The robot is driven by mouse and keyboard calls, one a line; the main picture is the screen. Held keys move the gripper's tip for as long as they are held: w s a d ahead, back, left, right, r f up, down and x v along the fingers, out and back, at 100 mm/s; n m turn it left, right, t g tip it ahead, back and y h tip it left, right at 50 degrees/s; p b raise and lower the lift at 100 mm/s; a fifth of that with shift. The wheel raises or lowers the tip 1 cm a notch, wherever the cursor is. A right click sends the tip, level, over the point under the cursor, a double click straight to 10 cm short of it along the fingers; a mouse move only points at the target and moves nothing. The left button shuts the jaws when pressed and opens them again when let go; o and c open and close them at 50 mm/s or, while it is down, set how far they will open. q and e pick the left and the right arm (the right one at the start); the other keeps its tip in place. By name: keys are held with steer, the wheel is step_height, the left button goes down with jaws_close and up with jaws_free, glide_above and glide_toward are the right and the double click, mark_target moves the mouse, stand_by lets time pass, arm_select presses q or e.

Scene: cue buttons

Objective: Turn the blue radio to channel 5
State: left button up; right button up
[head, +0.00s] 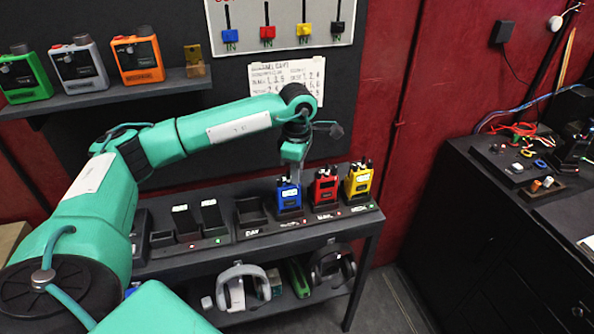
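The blue radio (288,196) stands upright in a charger on the dark table, left of the red radio (324,188) and the yellow radio (358,180). My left arm reaches in from the left, and its gripper (292,174) points down at the top of the blue radio. The fingertips overlap the radio's top in this view, so its knob is hidden. I cannot tell whether the fingers touch it or are open or shut. The channel setting is too small to read. My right gripper is not in view.
Empty charger slots (250,213) and small batteries (212,214) lie left of the radios. Headphones (243,287) sit on the lower shelf. Green, grey and orange devices stand on a wall shelf (110,95). A paper note (286,75) hangs behind my arm. A black cabinet (495,225) stands at right.

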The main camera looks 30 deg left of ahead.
arm_select(q)
jaws_close()
steer(key=n+b, duration=0.1)
steer(key=n, duration=0.1)
steer(key=shift+f+n+b, duration=0.15)
steer(key=shift+n+b, duration=0.25)
steer(key=n+b, duration=0.1)
steer(key=n, duration=0.3)
steer(key=shift+n+b, duration=0.35)
steer(key=shift+n, duration=0.05)
steer(key=o, duration=0.6)
jaws_free()
steer(key=shift+c, duration=0.2)
steer(key=shift+r, duration=0.2)
